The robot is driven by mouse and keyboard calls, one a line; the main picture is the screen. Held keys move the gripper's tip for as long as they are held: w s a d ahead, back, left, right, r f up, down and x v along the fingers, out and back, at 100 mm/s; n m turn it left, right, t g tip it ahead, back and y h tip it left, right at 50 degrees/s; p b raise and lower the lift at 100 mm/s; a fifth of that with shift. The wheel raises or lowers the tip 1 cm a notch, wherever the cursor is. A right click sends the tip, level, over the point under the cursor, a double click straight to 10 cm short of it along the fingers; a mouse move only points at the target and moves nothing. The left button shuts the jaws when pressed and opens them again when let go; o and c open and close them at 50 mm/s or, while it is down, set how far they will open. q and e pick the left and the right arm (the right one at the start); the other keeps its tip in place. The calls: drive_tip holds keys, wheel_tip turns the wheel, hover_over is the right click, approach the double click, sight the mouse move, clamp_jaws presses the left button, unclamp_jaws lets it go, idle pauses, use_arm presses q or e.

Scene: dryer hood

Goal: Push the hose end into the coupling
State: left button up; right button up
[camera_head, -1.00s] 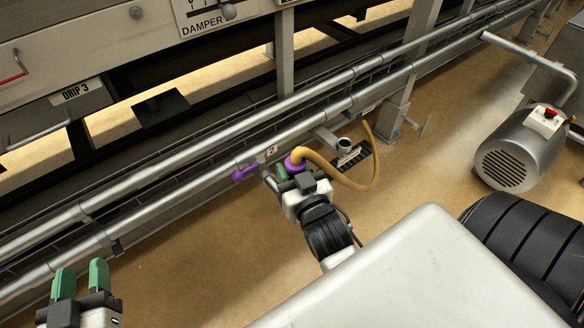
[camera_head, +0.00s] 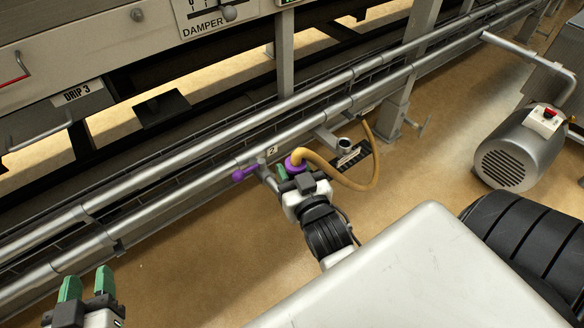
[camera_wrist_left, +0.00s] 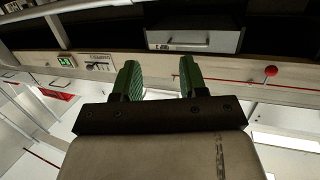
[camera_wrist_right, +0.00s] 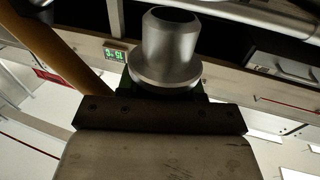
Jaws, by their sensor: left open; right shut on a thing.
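The yellow hose (camera_head: 376,165) curves down to a purple collar (camera_head: 295,163) at its end. My right gripper (camera_head: 287,177) is shut on the hose end just below this collar. In the right wrist view a silver flanged tube (camera_wrist_right: 168,45), apparently the hose end's nozzle, covers most of the fingertips. The coupling appears to be the grey stub (camera_head: 267,175) on the lower pipe, beside the purple lever (camera_head: 244,174). It is close to the left of my right gripper; whether they touch cannot be told. My left gripper (camera_head: 87,285) is open and empty at the lower left.
Long metal pipes (camera_head: 180,168) run diagonally in front of the machine. A small number plate (camera_head: 271,150) reads 2. A black bracket (camera_head: 352,158) with a grey cup (camera_head: 345,145) lies to the right. A motor (camera_head: 516,150) stands at the right. The floor between is clear.

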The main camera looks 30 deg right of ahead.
use_arm(q)
drive_tip(key=shift+s+f, duration=0.15)
idle(0.6)
drive_tip(key=shift+s+a+f+g+y+p, duration=0.15)
drive_tip(key=shift+s+f+g+p, duration=0.1)
drive_tip(key=shift+f+g, duration=0.3)
drive_tip(key=shift+s+a+f+g+y+p, duration=0.1)
drive_tip(key=shift+s+f+g+y, duration=0.1)
drive_tip(key=shift+f+g, duration=0.3)
drive_tip(key=shift+w+r, duration=0.1)
drive_tip(key=shift+r, duration=0.1)
use_arm(e)
drive_tip(key=shift+f, duration=0.15)
drive_tip(key=shift+f, duration=0.35)
use_arm(q)
drive_tip(key=shift+w+d+r+t+b, duration=0.15)
drive_tip(key=shift+w+r+t, duration=0.05)
drive_tip(key=shift+r+t, duration=0.25)
drive_tip(key=shift+w+d+r+t+b, duration=0.1)
drive_tip(key=shift+w+r+t+b, duration=0.05)
drive_tip(key=shift+r+t, duration=0.25)
use_arm(e)
drive_tip(key=shift+f, duration=0.15)
use_arm(q)
drive_tip(key=shift+d+r+t, duration=0.1)
drive_tip(key=shift+r+t, duration=0.05)
drive_tip(key=shift+t, duration=0.15)
use_arm(e)
drive_tip(key=shift+f, duration=0.2)
